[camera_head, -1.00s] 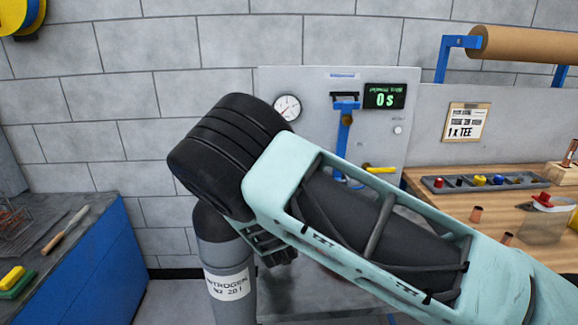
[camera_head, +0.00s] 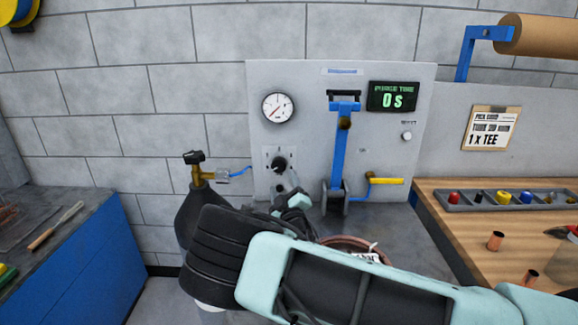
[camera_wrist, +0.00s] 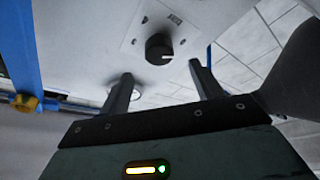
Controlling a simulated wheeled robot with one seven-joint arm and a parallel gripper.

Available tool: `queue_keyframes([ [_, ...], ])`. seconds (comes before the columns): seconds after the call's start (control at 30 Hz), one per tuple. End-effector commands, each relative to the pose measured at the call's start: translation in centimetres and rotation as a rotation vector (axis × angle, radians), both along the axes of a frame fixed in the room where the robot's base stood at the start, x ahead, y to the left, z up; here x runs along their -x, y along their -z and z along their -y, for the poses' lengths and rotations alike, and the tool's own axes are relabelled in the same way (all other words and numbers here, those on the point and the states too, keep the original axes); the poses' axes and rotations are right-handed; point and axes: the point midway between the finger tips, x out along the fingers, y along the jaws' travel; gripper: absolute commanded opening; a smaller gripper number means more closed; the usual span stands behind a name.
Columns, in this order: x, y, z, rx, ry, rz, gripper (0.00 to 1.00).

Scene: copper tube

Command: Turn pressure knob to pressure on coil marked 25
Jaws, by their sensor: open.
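The black pressure knob (camera_head: 278,163) sits on a light plate on the grey panel, below the round white gauge (camera_head: 277,108). The gauge needle slants toward the lower left; its numbers are too small to read. My gripper (camera_head: 291,197) is just below and in front of the knob. In the wrist view the knob (camera_wrist: 158,48) with its white pointer line lies beyond the gap between my open fingers (camera_wrist: 160,72), apart from them. A copper coil (camera_head: 345,241) with a white label lies behind my arm, mostly hidden; its marking is unreadable.
A gas cylinder with a brass valve (camera_head: 196,175) and blue hose stands left of the panel. A blue lever clamp (camera_head: 339,150) and yellow handle (camera_head: 386,181) are right of the knob. A wooden bench (camera_head: 440,215) with a parts tray is at the right.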

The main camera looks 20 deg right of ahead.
Motion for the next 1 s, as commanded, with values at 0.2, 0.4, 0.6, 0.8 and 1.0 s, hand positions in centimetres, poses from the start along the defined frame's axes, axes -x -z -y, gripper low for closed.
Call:
queue_keyframes([
  [0.2, -2.2, -0.8, 0.2, 0.001, 0.0, 0.001, 0.65],
  [0.4, -5.2, -1.7, 0.4, 0.0, -0.001, 0.001, 0.65],
  [0.6, -6.9, -2.0, 0.6, 0.0, 0.001, 0.0, 0.65],
  [0.8, -7.1, -2.0, 0.6, 0.0, 0.001, -0.001, 0.65],
  [1.0, -7.1, -2.0, 0.6, 0.0, 0.001, -0.001, 0.4],
])
